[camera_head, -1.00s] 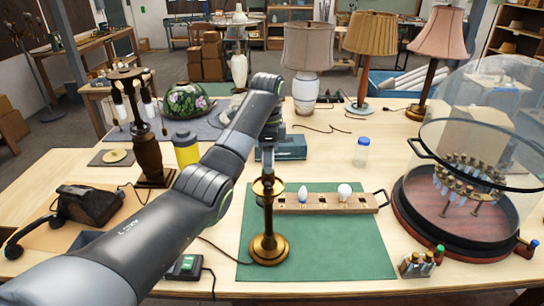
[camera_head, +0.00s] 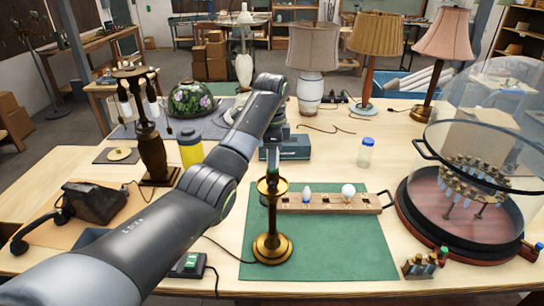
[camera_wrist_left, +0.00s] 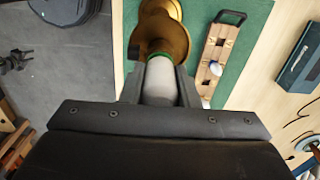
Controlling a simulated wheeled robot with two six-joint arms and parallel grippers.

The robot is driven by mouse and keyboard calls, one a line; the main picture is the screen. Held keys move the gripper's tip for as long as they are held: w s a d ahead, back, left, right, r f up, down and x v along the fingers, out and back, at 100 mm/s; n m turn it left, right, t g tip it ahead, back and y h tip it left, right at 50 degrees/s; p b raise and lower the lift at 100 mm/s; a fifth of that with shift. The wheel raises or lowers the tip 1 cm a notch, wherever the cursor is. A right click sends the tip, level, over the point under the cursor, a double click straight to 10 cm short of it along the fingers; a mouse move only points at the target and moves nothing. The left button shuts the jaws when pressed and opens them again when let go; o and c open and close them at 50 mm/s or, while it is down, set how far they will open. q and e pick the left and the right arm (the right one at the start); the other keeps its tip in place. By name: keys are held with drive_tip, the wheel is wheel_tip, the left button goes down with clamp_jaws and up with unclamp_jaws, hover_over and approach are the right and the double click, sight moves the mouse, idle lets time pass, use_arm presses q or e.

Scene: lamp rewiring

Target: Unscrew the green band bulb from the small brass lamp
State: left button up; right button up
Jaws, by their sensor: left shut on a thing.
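The small brass lamp (camera_head: 272,225) stands upright on the green mat (camera_head: 350,262); its stem, cup and round base show. The bulb (camera_wrist_left: 158,82) is pale, with a green band (camera_wrist_left: 160,57) at its lamp end. My left gripper (camera_wrist_left: 160,92) is shut on the bulb, one finger on each side, above the lamp. In the head view the green band shows just over the brass cup. In the wrist view it meets the lamp top; I cannot tell whether the thread is still engaged. My right gripper is not in view.
A wooden bulb rack (camera_head: 325,204) with two bulbs lies behind the lamp. A glass dome (camera_head: 480,150) stands at right, a small bulb holder (camera_head: 424,265) in front of it. A dark wooden lamp (camera_head: 152,145) stands at left. The mat's front right is clear.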

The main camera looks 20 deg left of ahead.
use_arm(q)
drive_tip(key=n, duration=0.4)
drive_tip(key=shift+d+r+n, duration=0.1)
drive_tip(key=shift+n, duration=0.2)
drive_tip(key=n, duration=0.3)
drive_tip(key=shift+n, duration=0.5)
drive_tip(key=n, duration=0.4)
drive_tip(key=shift+n, duration=1.5)
drive_tip(key=shift+n, duration=0.3)
